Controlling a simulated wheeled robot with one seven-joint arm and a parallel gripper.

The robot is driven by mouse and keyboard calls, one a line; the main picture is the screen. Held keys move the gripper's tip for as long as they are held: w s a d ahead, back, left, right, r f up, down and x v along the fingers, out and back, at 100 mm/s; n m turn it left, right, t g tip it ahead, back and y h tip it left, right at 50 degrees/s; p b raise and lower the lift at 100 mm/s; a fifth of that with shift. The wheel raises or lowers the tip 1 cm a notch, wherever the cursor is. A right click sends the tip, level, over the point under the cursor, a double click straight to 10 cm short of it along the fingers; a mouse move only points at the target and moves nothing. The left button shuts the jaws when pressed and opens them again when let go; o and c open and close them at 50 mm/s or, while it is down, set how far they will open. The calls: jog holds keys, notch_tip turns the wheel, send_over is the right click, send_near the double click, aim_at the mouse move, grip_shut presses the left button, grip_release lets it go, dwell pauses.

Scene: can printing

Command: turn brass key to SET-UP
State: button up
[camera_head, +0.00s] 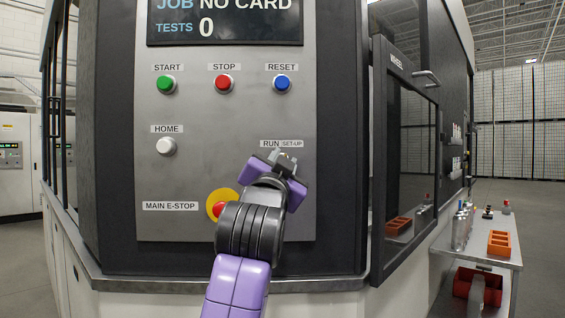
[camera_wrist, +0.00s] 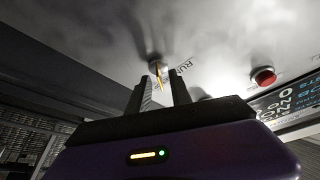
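The brass key (camera_wrist: 158,74) sticks out of its round lock on the grey panel, seen in the wrist view between my fingertips. The RUN label (camera_wrist: 183,67) is beside it. In the head view the RUN label (camera_head: 270,144) and the SET-UP label (camera_head: 292,144) are just above my gripper (camera_head: 284,160), which hides the key there. In the wrist view my gripper (camera_wrist: 158,80) is open, with its two dark fingers on either side of the key and visible gaps to it. I cannot tell the key's exact setting.
The yellow-ringed MAIN E-STOP (camera_head: 220,208) is close to the left of my wrist, partly covered by it. The white HOME button (camera_head: 166,146), green START, red STOP (camera_head: 224,83) and blue RESET button (camera_head: 282,83) are on the panel. A side table (camera_head: 475,247) stands right.

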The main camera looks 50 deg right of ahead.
jog(key=b+v, duration=0.1)
jog(key=v, duration=0.6)
jog(key=shift+s+a, duration=0.2)
jog(key=shift+a, duration=0.05)
dwell(0.3)
